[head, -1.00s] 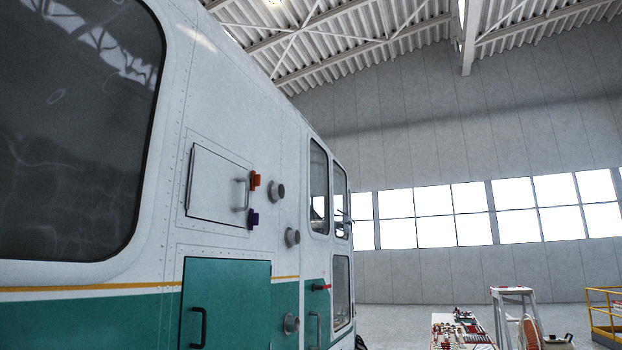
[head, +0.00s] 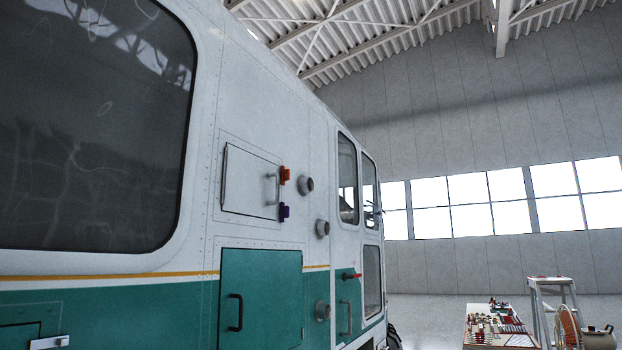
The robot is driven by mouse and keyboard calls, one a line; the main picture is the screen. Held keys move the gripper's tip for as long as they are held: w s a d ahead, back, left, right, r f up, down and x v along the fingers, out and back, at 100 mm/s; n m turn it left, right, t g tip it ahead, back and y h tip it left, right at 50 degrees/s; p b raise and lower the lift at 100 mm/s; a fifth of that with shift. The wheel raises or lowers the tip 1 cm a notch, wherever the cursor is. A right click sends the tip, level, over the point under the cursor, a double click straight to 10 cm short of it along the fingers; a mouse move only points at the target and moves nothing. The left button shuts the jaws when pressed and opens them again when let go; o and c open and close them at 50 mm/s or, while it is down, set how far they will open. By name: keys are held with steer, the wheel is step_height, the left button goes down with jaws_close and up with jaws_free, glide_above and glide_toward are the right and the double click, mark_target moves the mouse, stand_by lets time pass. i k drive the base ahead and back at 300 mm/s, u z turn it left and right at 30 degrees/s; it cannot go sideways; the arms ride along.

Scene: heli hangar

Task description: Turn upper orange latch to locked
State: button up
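The upper orange latch (head: 285,175) sits at the upper right edge of a white access panel (head: 248,182) on the helicopter's side. A purple latch (head: 284,211) sits below it at the same edge. A grey handle (head: 273,189) is on the panel, just left of the latches. The panel looks closed. The latches are small here, and I cannot tell their exact turn. My gripper is not in view.
A teal door (head: 260,297) with a black handle is below the panel. Round grey fittings (head: 305,185) stick out to the right. Floor between is open.

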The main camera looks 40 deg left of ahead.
mark_target(285, 174)
steer(key=u, duration=0.2)
steer(key=i, duration=0.65)
steer(key=u, duration=0.55)
